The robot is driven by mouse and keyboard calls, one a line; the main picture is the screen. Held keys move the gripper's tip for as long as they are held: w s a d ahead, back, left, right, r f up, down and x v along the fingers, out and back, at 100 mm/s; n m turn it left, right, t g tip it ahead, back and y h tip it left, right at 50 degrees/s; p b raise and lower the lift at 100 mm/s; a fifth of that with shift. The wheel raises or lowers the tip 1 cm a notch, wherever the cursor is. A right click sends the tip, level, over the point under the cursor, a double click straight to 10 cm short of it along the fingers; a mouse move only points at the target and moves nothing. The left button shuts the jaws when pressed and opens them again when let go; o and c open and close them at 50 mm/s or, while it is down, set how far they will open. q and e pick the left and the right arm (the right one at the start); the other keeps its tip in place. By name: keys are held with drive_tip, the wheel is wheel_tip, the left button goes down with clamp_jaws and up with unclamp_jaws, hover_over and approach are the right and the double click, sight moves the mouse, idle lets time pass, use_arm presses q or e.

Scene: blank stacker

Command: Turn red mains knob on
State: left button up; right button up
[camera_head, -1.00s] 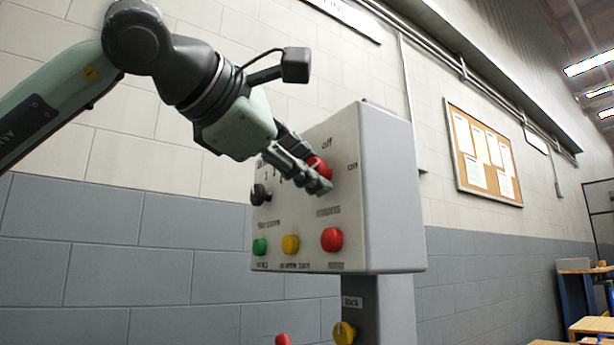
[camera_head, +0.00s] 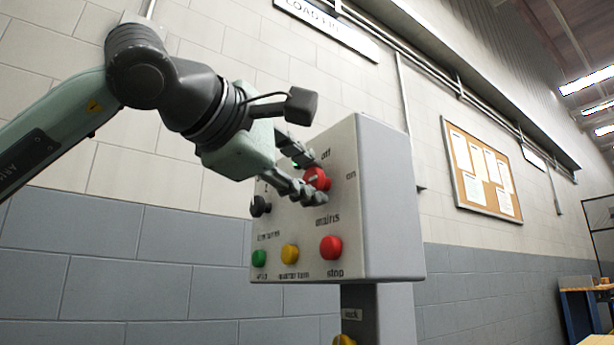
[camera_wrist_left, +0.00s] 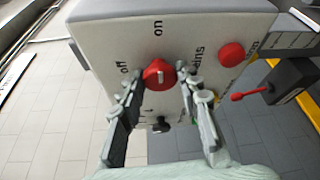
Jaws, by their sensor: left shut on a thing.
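The red mains knob (camera_head: 316,179) is on the front of a grey control box (camera_head: 388,190), with "off" above it and "on" to its right. It also shows in the wrist view (camera_wrist_left: 158,75), where its pale mark runs roughly up and down, in line with "on". My left gripper (camera_head: 318,181) is at the panel with one finger on either side of the knob, shut on it. The fingertips (camera_wrist_left: 165,85) partly hide the knob's sides. My right gripper is not in view.
Below the knob are green (camera_head: 259,258), yellow (camera_head: 290,254) and red stop (camera_head: 331,247) buttons. A black knob (camera_head: 260,206) is at the panel's left. A red lever (camera_wrist_left: 250,94) shows in the wrist view. A notice board (camera_head: 482,172) hangs on the wall behind.

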use_arm(q)
drive_tip(key=o, duration=1.2)
drive_tip(key=shift+c, duration=0.2)
drive_tip(key=v, duration=1.2)
drive_tip(key=shift+s, duration=0.1)
